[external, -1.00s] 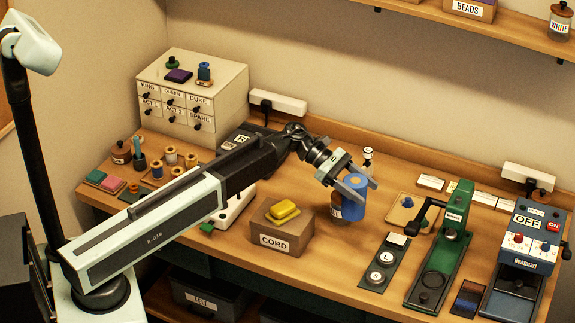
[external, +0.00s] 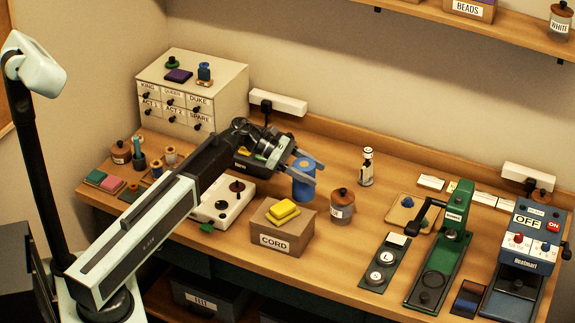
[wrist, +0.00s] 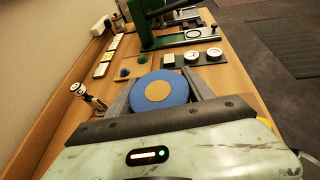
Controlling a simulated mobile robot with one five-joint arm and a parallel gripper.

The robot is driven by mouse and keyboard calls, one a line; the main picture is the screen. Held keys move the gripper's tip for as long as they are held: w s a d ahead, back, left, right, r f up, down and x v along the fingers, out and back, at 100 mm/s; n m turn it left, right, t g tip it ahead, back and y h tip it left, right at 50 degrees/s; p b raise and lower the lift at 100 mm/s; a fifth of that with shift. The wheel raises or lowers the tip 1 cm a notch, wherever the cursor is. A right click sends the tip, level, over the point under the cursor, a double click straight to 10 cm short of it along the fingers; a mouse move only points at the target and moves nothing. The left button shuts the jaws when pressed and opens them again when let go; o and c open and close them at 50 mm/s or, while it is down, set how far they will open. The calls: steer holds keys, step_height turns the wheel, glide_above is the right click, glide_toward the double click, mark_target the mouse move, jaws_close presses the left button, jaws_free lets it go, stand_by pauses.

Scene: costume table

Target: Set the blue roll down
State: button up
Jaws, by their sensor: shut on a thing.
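The blue roll (external: 303,182) is upright between the fingers of my gripper (external: 308,172), behind the CORD box, in the external view. My gripper is shut on it. In the wrist view the roll (wrist: 160,92) shows its round blue end with a tan core, one finger on each side. Its lower end is near the table top, but I cannot tell whether it touches.
The CORD box (external: 282,234) with a yellow bundle (external: 283,211) stands in front of the roll. A brown-lidded jar (external: 342,204) stands to the right, and a small white bottle (external: 366,167) behind it. A white control box (external: 222,205) is at left. Bare table lies between bottle and wall.

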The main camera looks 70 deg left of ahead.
steer(key=s+a+f+n+y+b, duration=0.1)
steer(key=s+a+f+b, duration=0.1)
steer(key=s+a+f, duration=0.35)
steer(key=w+a+b, duration=0.1)
steer(key=w+a, duration=0.3)
steer(key=w, duration=0.3)
steer(key=w+a, duration=0.5)
steer(key=w, duration=0.2)
steer(key=shift+w+t+b, duration=0.35)
steer(key=shift+w+t, duration=0.05)
steer(key=f+b, duration=0.4)
steer(key=shift+w+a, duration=0.15)
steer(key=shift+w, duration=0.15)
steer(key=o, duration=1.4)
steer(key=shift+r, duration=0.1)
steer(key=shift+o, duration=0.2)
